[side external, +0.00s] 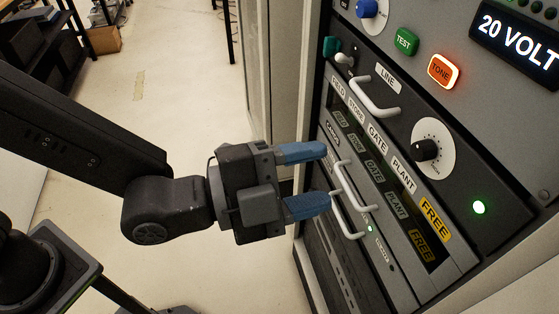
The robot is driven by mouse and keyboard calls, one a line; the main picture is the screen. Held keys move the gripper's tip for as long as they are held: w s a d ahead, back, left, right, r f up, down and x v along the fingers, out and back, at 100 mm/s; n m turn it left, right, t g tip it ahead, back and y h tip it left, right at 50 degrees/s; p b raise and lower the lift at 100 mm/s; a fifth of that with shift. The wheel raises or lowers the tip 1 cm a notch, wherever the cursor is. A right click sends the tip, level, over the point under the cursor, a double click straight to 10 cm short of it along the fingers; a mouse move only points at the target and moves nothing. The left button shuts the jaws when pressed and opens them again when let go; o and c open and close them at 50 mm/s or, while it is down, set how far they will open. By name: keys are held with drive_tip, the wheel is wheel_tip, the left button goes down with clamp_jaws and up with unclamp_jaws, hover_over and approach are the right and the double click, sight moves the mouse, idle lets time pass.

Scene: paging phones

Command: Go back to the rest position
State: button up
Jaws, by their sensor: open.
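My gripper (318,176) is open, with two blue fingers spread one above the other and nothing between them. It points right, toward the grey equipment panel. The fingertips are close to the white handles (345,190) on the panel's lower part. I cannot tell from this view whether they touch. The panel holds a green TEST button (405,41), a lit orange TONE button (443,71), a black knob on a white dial (427,149) and a blue knob (369,10). The yellow FREE label (434,219) is bright beside the FIELD, STORE, GATE and PLANT labels.
A larger white handle (374,98) sticks out below the LINE label. A green lamp (479,207) is lit, and a display (518,42) reads 20 VOLT. Open floor (185,90) lies left of the cabinet. A shelf (30,40) and cardboard box (103,40) stand at the back left.

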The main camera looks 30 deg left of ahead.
drive_tip(key=w+a+n+g+y, duration=0.3)
drive_tip(key=a+n+y, duration=0.65)
drive_tip(key=a, duration=1.15)
drive_tip(key=s+a+f+n+g+y, duration=0.1)
drive_tip(key=s+a+n+g+y, duration=0.2)
drive_tip(key=s+a+n, duration=0.7)
drive_tip(key=a+n+g, duration=0.1)
drive_tip(key=a, duration=0.2)
drive_tip(key=shift+s+a+f, duration=0.15)
drive_tip(key=shift+s+f, duration=0.05)
drive_tip(key=shift+s, duration=0.2)
drive_tip(key=shift+n, duration=0.25)
